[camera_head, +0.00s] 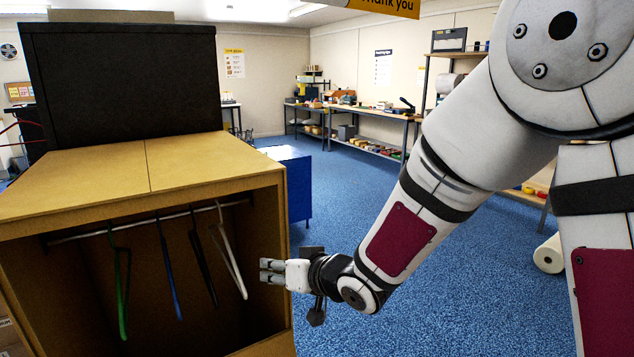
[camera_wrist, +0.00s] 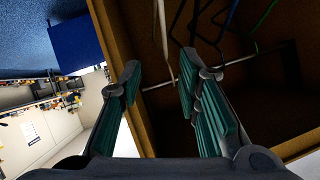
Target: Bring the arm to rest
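My gripper (camera_head: 268,271) is at the right front edge of an open wooden wardrobe box (camera_head: 205,160), pointing left toward its opening. In the wrist view my gripper (camera_wrist: 158,85) has its two green-padded fingers spread apart, with nothing between the tips. A white hanger (camera_head: 231,255) hangs nearest my gripper and also shows in the wrist view (camera_wrist: 163,30). A black hanger (camera_head: 203,262), a blue hanger (camera_head: 170,268) and a green hanger (camera_head: 121,290) hang further left on the metal rail (camera_head: 95,233). Whether the fingers touch the box edge cannot be told.
A large black box (camera_head: 125,85) stands behind the wooden box. A blue cabinet (camera_head: 290,180) is beyond its right side. Workbenches (camera_head: 370,112) with goods line the far wall. Blue carpet (camera_head: 440,290) is clear in front.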

